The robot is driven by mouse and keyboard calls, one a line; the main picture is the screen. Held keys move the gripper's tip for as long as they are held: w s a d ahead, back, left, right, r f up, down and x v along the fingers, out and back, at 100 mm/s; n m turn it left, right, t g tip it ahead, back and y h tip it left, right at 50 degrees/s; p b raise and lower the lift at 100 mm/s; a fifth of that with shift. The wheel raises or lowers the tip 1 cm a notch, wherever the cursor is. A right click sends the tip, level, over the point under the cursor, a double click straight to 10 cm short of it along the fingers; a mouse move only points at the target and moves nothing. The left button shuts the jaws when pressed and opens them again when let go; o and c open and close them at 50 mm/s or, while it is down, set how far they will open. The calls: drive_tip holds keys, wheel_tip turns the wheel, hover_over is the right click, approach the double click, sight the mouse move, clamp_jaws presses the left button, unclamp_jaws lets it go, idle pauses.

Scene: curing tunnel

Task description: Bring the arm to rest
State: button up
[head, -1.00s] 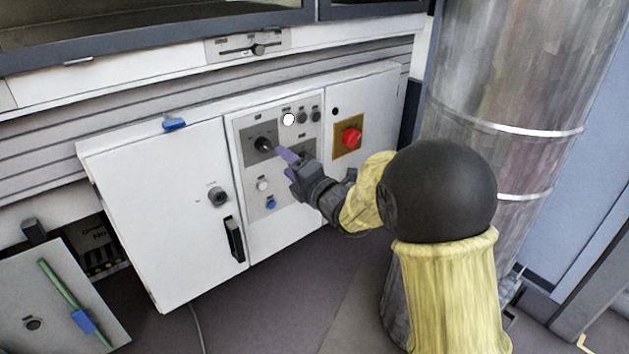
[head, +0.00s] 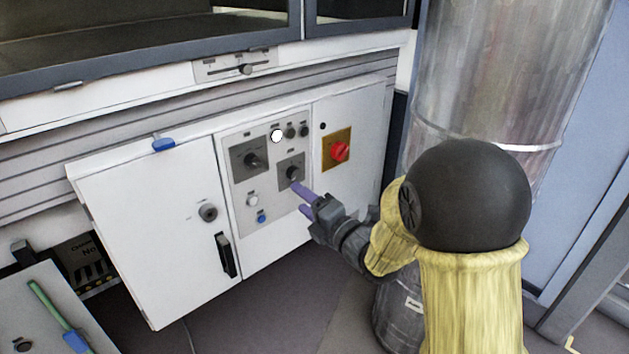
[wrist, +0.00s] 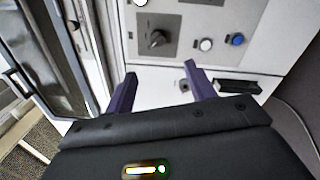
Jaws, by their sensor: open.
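My gripper (head: 301,199) is open and empty in front of the control panel (head: 273,215), its purple fingers pointing up and left toward the lower right black knob (head: 292,172). In this view I cannot tell whether a fingertip touches the panel. The upper left knob (head: 251,160) stands clear of the fingers. In the wrist view my gripper (wrist: 160,74) shows both fingers spread with nothing between them. A black knob (wrist: 157,38) on a grey plate lies beyond them there.
A red switch (head: 340,152) on a yellow plate is right of the panel. A cabinet door with a black handle (head: 226,255) is on the left. A large metal cylinder (head: 470,80) stands close to my arm on the right. Grey floor (head: 270,315) lies open below.

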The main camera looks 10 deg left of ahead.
drive_tip(key=s+d+m+g+h+p, duration=0.1)
drive_tip(key=d+m+h+p, duration=0.6)
drive_tip(key=d+m+h, duration=0.7)
drive_tip(key=s+d+r+m+g+p, duration=0.1)
drive_tip(key=s+d+m+g+p, duration=0.4)
drive_tip(key=s+m, duration=0.4)
drive_tip(key=s+d+m+g+p, duration=0.3)
drive_tip(key=s+d+m, duration=0.4)
drive_tip(key=s+m, duration=0.15)
wheel_tip(320, 180, up, 37)
drive_tip(key=p, duration=3.6)
drive_tip(key=shift+s, duration=0.1)
